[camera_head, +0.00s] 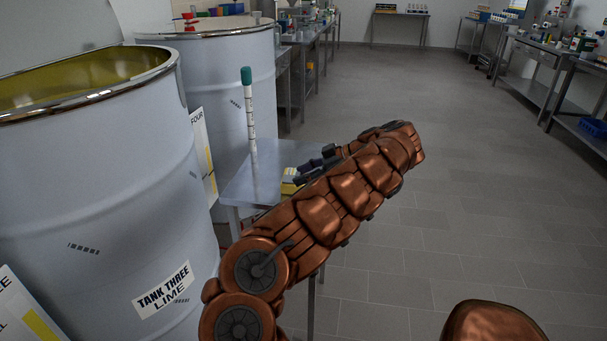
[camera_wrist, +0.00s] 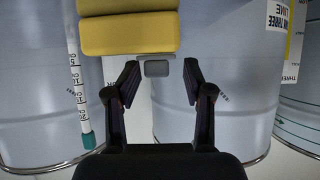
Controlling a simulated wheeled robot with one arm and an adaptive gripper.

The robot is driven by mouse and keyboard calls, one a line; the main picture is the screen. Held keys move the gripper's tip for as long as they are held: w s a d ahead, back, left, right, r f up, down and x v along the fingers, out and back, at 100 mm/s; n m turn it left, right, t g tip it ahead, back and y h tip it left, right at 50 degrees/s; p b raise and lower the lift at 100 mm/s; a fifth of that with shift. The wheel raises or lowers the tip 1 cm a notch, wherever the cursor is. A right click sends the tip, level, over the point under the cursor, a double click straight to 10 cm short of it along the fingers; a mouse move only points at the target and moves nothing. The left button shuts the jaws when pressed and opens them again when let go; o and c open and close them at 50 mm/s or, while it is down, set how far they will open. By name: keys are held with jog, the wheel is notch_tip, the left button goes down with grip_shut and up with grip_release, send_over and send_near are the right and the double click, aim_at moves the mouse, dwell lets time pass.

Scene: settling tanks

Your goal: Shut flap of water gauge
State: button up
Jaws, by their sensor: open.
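A yellow thing, which may be the water gauge, sits on a small grey table (camera_head: 240,185); only a sliver of it (camera_head: 289,186) shows past my arm in the head view. In the wrist view it shows as two yellow blocks (camera_wrist: 128,34) at the top, with a dark seam between them. A small grey tab (camera_wrist: 157,68) lies just below them. I cannot tell which part is the flap or how it is set. My gripper (camera_wrist: 160,78) is open and empty, its fingertips on either side of the tab. In the head view my gripper (camera_head: 316,165) is over the table, partly hidden.
A marked white tube with a teal cap (camera_head: 249,120) stands upright on the table's left side. A large tank labelled TANK THREE LIME (camera_head: 100,190) stands left, another tank (camera_head: 225,85) behind. Open floor (camera_head: 440,200) lies right, with benches further back.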

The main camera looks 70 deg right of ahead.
jog(key=shift+s, duration=0.15)
jog(key=v, duration=1.1)
jog(key=shift+s+d+r, duration=0.15)
jog(key=shift+r, duration=0.05)
dwell(1.2)
jog(key=shift+s, duration=0.15)
jog(key=shift+s, duration=0.1)
dwell(0.9)
